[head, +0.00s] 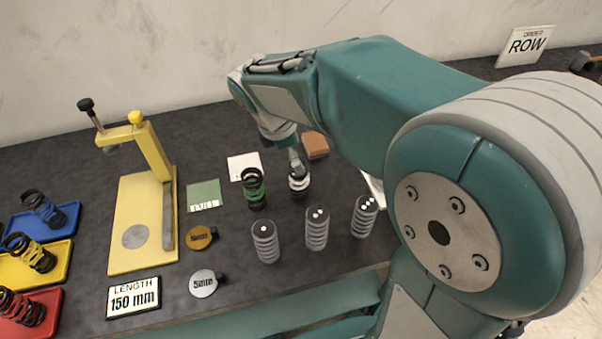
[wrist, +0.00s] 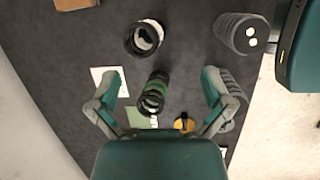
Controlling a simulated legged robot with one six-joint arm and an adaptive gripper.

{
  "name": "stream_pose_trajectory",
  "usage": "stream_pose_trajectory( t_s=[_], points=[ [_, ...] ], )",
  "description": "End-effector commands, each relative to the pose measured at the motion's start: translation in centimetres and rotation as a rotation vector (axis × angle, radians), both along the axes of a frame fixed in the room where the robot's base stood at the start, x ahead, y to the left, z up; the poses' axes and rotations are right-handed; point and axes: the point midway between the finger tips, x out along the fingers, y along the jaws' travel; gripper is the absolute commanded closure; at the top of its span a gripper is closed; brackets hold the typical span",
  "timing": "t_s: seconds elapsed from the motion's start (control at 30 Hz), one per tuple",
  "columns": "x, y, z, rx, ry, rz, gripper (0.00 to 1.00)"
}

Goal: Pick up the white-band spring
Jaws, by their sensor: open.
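The white-band spring (head: 299,183) is a black coil with a white band, standing upright on the dark bench. In the wrist view the white-band spring (wrist: 145,38) is seen from above, beyond the fingertips near the top. My gripper (wrist: 161,82) is open and empty, its two fingers spread wide. In the head view my gripper (head: 294,158) is partly hidden by the arm and overlaps the top of the white-band spring; I cannot tell the gap. The green-band spring (head: 253,188) stands to its left, and in the wrist view (wrist: 154,90) it appears between the fingers.
Several clear-topped grey coil cylinders (head: 316,228) stand in front of the springs. A brown block (head: 315,146) lies behind. Gold (head: 201,238) and silver discs lie front left.

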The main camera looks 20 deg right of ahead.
Motion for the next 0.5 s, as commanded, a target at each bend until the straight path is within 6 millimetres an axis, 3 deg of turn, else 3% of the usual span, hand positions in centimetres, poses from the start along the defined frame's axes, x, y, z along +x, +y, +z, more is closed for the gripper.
stream_pose_trajectory(
  t_s=[0.2,0.37,0.5],
  points=[
    [2.4,1.1,-1.9,-0.082,0.108,0.204,0.0],
    [2.9,0.3,-3.0,-0.091,0.127,0.234,0.0],
    [3.0,-1.0,-5.2,-0.085,0.127,0.232,0.0]
  ],
)
